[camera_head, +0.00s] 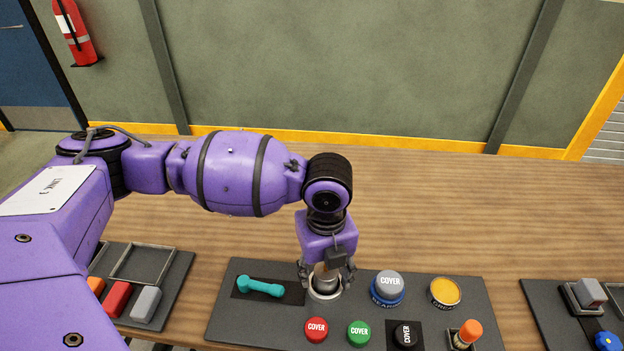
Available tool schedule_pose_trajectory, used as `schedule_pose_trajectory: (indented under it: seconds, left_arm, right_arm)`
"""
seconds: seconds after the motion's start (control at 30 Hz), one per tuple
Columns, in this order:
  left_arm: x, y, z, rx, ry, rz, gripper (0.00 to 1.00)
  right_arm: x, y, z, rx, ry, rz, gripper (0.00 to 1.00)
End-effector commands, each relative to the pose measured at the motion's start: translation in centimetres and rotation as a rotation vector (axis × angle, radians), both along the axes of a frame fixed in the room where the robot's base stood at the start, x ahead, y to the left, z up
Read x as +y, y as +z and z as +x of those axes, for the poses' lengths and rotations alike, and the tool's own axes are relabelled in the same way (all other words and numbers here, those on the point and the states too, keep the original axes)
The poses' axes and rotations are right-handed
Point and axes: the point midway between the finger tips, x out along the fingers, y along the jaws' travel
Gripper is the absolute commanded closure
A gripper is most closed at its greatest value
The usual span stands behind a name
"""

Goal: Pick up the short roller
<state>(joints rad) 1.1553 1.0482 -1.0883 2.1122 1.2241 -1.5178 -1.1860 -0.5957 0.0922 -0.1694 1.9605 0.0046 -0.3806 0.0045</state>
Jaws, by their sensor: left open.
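My left gripper (326,274) points down over the dark grey panel (228,321), its fingers open on both sides of a small upright grey part (326,284). That part sits in a round, pale-rimmed holder (324,297); the gripper hides its top, and I cannot see contact. A teal dumbbell-shaped piece (260,287) lies on a black pad just left of the gripper. I cannot tell for certain which of these is the short roller. My right gripper is not in view.
Right of the gripper are a grey-topped cover (390,283) on a blue base and a yellow-topped container (445,292). Red (316,329), green (359,333) and black (406,335) covers stand in front, with an orange-capped piece (467,333). The wooden table (480,215) behind is clear.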

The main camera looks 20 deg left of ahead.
Motion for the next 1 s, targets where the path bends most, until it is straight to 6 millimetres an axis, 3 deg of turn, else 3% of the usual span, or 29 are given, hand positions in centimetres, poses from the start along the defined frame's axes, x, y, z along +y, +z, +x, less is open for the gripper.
schedule_pose_trajectory:
  seconds: [0.13,0.37,0.73,1.0]
  left_arm:
    - [0.0,-1.2,0.0,-0.001,-0.001,0.0,0.51]
    - [0.0,-1.2,0.0,-0.003,-0.001,-0.001,0.52]
    - [0.0,-1.2,0.0,-0.003,-0.001,-0.001,1.0]
    - [0.0,-1.1,0.1,-0.005,-0.001,-0.001,1.0]
  right_arm:
    - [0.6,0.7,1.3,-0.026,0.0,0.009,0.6]
    - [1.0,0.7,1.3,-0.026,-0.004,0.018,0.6]
    - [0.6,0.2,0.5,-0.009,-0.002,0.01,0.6]
    - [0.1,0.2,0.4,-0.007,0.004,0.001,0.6]
